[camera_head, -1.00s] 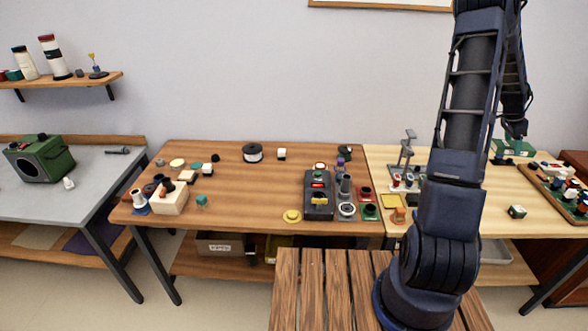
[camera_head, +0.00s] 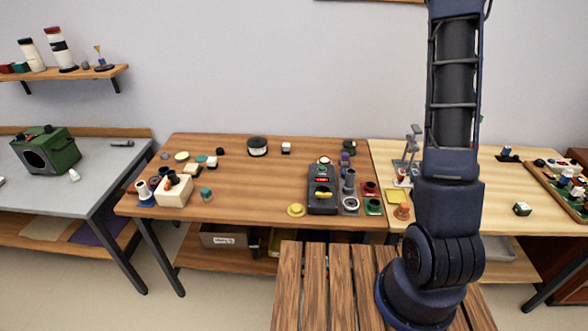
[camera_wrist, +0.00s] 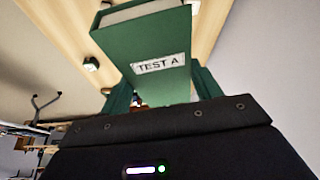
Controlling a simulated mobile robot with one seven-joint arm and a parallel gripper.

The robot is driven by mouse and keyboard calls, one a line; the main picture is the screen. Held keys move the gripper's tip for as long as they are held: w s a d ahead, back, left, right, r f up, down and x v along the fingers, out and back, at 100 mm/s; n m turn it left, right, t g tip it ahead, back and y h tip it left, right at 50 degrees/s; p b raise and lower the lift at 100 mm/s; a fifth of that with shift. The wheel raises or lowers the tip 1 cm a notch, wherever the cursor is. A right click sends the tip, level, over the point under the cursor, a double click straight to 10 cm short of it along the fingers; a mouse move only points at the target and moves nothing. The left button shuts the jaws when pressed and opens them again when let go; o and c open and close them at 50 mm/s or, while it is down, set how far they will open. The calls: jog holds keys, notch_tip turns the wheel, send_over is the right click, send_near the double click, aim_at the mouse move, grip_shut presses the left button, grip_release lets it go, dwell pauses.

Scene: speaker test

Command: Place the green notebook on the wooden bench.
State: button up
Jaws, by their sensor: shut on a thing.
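The green notebook (camera_wrist: 150,50) fills the upper middle of the wrist view. Its cover has a white label reading "TEST A", and pale page edges show at its top. My gripper (camera_wrist: 162,88) is shut on it, with a green finger on either side. In the head view my arm rises out of the top of the picture, so neither gripper nor notebook shows there. The wooden bench (camera_head: 342,290) is slatted and stands at the bottom centre of the head view. Its visible slats are bare; my arm hides part of its right side.
Behind the bench, a brown worktable (camera_head: 250,190) carries a black control box (camera_head: 322,200) and several small parts. A lighter table (camera_head: 470,200) at right holds more parts. A grey table (camera_head: 60,195) at left bears a green machine (camera_head: 48,152).

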jog(key=w+a+n+t+y, duration=0.25)
jog(key=a+n, duration=0.55)
jog(key=a, duration=3.7)
jog(key=n+t+y, duration=0.1)
jog(key=n+y, duration=0.1)
jog(key=n, duration=0.6)
send_over(260, 193)
jog(key=s, duration=0.2)
notch_tip(260, 193, down, 4)
jog(key=f, duration=2.1)
jog(key=shift+w+f, duration=0.1)
jog(key=shift+w, duration=0.1)
jog(key=shift+f, duration=0.1)
